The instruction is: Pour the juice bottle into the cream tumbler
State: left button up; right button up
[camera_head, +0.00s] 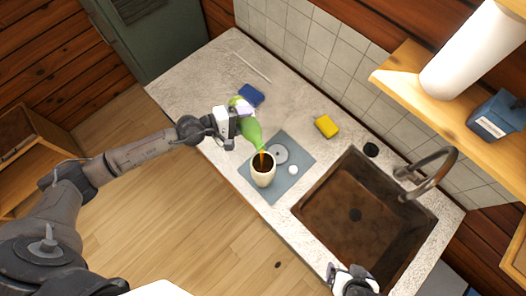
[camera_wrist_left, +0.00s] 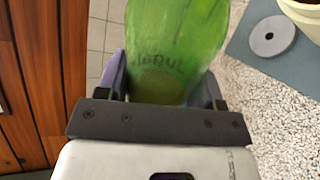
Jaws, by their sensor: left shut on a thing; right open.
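The green juice bottle (camera_head: 251,132) is tilted, its neck pointing down toward the cream tumbler. An orange stream runs from its mouth into the cream tumbler (camera_head: 263,177), which stands upright on a grey-blue mat (camera_head: 291,178) and looks dark inside. My left gripper (camera_head: 236,121) is shut on the bottle, up and left of the tumbler. In the left wrist view the bottle (camera_wrist_left: 175,45) sits between the fingers, and part of the tumbler (camera_wrist_left: 303,12) shows at the top right. My right gripper (camera_head: 352,283) is open and empty at the bottom, near the sink's front edge.
A grey disc (camera_head: 280,154) and a small white round thing (camera_head: 292,170) lie on the mat beside the tumbler. A blue sponge (camera_head: 251,95) and a yellow sponge (camera_head: 327,126) lie farther back. A brown sink (camera_head: 345,222) with a faucet (camera_head: 437,166) is to the right.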

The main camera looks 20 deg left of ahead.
pick_arm(q)
jog(key=shift+f+m, duration=0.3)
jog(key=shift+m, duration=0.1)
dwell(0.8)
jog(key=shift+r, duration=0.1)
